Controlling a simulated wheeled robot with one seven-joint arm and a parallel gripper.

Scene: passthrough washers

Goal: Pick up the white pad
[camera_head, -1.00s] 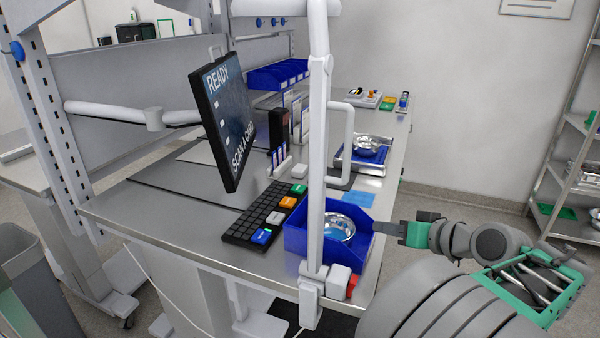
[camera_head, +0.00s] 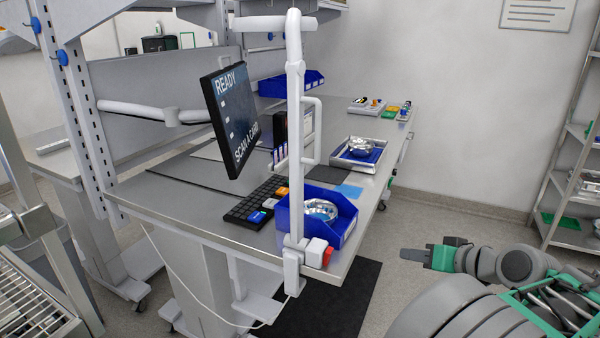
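A small white pad (camera_head: 270,204) sits in the row of coloured pads along the right side of the black keyboard, between a blue pad (camera_head: 257,217) and an orange pad (camera_head: 282,191). A white block (camera_head: 316,248) beside a red piece at the front corner of the bench also looks pale; I cannot tell for sure which is meant. My gripper (camera_head: 405,254) is at the right, beyond the bench edge and apart from everything on it. Its fingers show as one narrow grey bar, so their opening is unclear. I see nothing held.
A blue bin (camera_head: 340,237) with a shiny metal bowl stands at the bench's front corner, close to a white upright post (camera_head: 295,150). A monitor (camera_head: 232,120) hangs over the keyboard. A metal tray (camera_head: 337,160) lies farther back.

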